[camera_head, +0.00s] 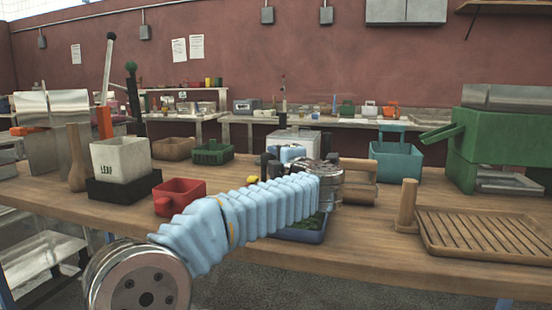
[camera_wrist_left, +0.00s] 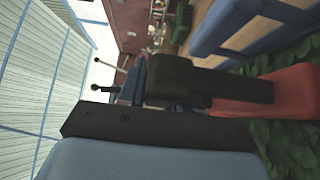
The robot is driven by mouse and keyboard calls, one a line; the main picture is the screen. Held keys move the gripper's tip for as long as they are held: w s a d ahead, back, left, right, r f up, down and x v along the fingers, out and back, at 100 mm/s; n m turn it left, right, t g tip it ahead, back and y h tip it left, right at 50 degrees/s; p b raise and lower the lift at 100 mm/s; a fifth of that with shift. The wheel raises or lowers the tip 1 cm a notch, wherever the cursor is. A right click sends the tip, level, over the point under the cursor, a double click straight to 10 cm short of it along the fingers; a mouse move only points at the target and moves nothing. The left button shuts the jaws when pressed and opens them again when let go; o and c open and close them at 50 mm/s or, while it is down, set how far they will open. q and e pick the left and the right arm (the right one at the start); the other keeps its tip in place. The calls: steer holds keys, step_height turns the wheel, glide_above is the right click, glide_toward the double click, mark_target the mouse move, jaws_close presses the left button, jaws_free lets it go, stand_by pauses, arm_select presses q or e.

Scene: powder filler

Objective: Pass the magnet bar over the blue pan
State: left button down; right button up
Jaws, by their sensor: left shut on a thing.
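The blue pan (camera_head: 302,237) sits on the wooden table near its front edge, partly hidden behind my left sleeve, with green leafy material in it. My left gripper (camera_head: 268,164) is mostly hidden behind my sleeve in the head view, above the area of the pan. In the left wrist view its dark fingers (camera_wrist_left: 208,84) are shut on a red bar (camera_wrist_left: 268,100), which I take as the magnet bar. Green leaves (camera_wrist_left: 292,140) show just beyond the bar, which is over them; the gap is hard to judge. My right gripper is not in view.
A red scoop-like box (camera_head: 180,194) stands left of the pan. A white box (camera_head: 122,158) in a black tray is farther left. A slatted wooden tray (camera_head: 487,232) with a post lies right. A teal bin (camera_head: 396,160) and green machine (camera_head: 500,130) stand behind.

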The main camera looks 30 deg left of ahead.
mark_target(267, 160)
arm_select(q)
steer(key=s, duration=0.2)
steer(key=s+d+b, duration=0.1)
steer(key=shift+s+r, duration=0.1)
steer(key=shift+s, duration=0.3)
steer(key=w+a+p, duration=0.1)
steer(key=w+p, duration=0.1)
steer(key=w, duration=0.3)
steer(key=shift+s+d+b, duration=0.8)
steer(key=shift+s+b, duration=1.5)
steer(key=shift+s, duration=1.45)
steer(key=shift+s+r+p, duration=0.1)
steer(key=shift+r+p, duration=2.1)
steer(key=shift+r, duration=0.7)
